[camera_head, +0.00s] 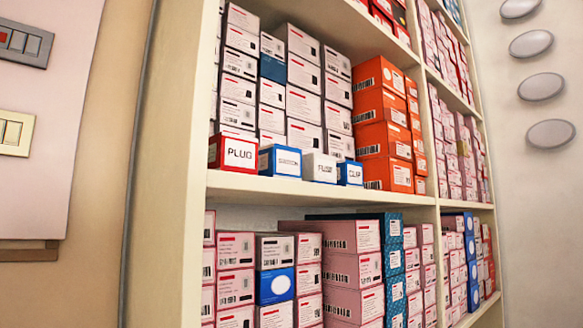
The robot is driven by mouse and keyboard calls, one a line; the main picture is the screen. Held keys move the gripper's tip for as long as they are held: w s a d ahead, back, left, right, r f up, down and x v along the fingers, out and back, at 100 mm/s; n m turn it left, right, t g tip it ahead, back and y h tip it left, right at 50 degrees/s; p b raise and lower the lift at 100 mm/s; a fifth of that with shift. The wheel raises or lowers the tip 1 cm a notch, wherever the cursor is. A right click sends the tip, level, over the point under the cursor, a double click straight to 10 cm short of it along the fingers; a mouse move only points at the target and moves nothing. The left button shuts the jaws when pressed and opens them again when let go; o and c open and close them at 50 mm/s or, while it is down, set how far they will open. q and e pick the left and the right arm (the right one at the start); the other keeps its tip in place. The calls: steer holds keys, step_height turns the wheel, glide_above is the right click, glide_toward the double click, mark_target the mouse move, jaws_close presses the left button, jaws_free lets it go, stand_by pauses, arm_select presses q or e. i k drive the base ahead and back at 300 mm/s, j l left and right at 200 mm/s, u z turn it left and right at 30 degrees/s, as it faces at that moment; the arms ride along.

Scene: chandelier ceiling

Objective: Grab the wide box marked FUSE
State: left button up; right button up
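Four small boxes stand in a row at the front edge of the middle shelf. The leftmost is a red box (233,152) with a white front reading PLUG. Beside it is a blue box (280,161) with a white label whose word I cannot read surely. Then comes a white box (319,168) with small blurred lettering. The rightmost is a small blue box (350,173) reading CLIP. I cannot make out the word FUSE on any box. Neither of my grippers is in view.
The cream shelf unit (172,200) holds stacked white and pink boxes, with orange boxes (383,130) right of the row. Its left side panel stands beside the row. Switch plates (17,132) are on the left wall and oval discs (541,87) on the right wall.

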mark_target(318, 168)
steer(key=i+l+u, duration=0.1)
steer(key=u, duration=0.35)
steer(key=l+u, duration=0.25)
steer(key=u, duration=0.2)
steer(key=i+l+u, duration=0.1)
steer(key=l+u, duration=0.15)
steer(key=l, duration=0.3)
steer(key=l+u, duration=0.25)
steer(key=l, duration=0.25)
steer(key=l+u, duration=0.15)
steer(key=l, duration=1)
